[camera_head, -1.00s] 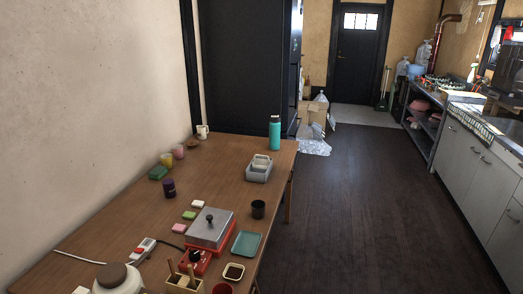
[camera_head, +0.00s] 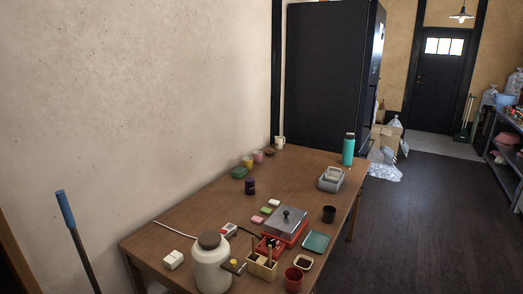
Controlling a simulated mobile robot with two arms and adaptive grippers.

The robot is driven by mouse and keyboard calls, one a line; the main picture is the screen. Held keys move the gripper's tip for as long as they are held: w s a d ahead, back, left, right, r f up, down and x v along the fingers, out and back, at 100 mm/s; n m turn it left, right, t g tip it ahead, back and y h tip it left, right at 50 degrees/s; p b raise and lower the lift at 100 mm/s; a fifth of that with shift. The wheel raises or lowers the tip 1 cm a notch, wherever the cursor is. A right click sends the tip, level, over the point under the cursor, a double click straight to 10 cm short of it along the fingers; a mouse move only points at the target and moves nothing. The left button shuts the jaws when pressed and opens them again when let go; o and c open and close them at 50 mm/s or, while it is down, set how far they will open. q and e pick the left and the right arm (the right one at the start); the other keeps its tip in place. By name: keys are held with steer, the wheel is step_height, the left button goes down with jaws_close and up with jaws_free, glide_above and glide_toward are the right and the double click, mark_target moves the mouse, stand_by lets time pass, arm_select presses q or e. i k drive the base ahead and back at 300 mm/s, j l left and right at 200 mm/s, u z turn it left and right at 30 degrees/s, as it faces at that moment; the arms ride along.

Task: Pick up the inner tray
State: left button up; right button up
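A grey rectangular container (camera_head: 321,185) stands near the far right edge of the wooden table (camera_head: 192,216). A smaller, paler tray (camera_head: 334,173) sits inside it, its rim showing at the top. It looks like the inner tray, but its details are too small to make out. Neither of my grippers is in view.
A teal bottle (camera_head: 348,149) stands behind the container and a dark cup (camera_head: 329,214) in front. A lidded metal box (camera_head: 287,221), a white jar (camera_head: 211,268) and a red cup (camera_head: 293,280) crowd the near end. Dark floor (camera_head: 420,220) is open to the right.

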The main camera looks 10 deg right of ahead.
mark_target(330, 175)
steer(key=i+l+u, duration=0.15)
steer(key=l+u, duration=0.25)
steer(key=i+l+u, duration=0.1)
steer(key=u, duration=0.25)
steer(key=l+u, duration=0.75)
steer(key=l, duration=1.05)
steer(key=k+l, duration=0.1)
steer(key=l, duration=0.95)
steer(key=k+l, duration=0.1)
steer(key=l, duration=0.95)
